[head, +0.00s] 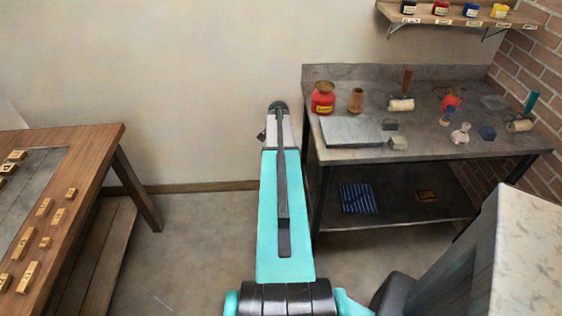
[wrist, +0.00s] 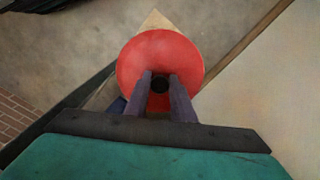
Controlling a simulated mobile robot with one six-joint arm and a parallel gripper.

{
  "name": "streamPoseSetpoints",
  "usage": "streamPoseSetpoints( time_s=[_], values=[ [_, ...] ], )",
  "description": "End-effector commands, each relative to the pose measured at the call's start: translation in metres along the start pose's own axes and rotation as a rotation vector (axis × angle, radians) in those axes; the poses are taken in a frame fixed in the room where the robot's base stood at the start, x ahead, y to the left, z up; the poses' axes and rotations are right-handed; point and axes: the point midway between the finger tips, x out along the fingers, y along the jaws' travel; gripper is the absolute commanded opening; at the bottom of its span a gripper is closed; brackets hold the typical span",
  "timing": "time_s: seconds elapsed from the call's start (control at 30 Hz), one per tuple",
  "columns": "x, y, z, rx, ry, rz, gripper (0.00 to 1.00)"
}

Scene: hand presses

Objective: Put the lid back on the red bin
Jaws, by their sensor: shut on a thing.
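My gripper (wrist: 160,82) is shut on the dark knob at the middle of a round red lid (wrist: 160,48) in the wrist view. The lid's face is toward the wrist camera, and it hides what lies straight beyond it. In the head view my arm reaches forward over the floor, left of the metal workbench. It hides the gripper and the lid there. No open red bin can be made out for sure in either view. A red labelled container (head: 322,99) stands at the left back of the workbench.
The grey workbench (head: 440,150) holds a flat slab (head: 350,131), a brown cup (head: 356,100), rollers and another red item (head: 451,101). A wooden table (head: 92,150) with small labelled blocks stands at left. A pale-topped block (head: 530,250) is at right front. Floor between them is mostly clear.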

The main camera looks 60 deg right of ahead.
Motion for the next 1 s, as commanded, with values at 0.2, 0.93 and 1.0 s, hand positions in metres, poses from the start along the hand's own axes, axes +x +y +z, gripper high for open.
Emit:
streamPoseSetpoints(
  time_s=[0.2, 0.93, 1.0],
  values=[
    [0.004, 0.005, -0.008, 0.021, 0.000, 0.000, 0.00],
    [0.021, 0.004, -0.007, 0.018, 0.000, 0.000, 0.00],
    [0.026, 0.004, -0.007, 0.018, 0.000, 0.000, 0.00]
  ],
)
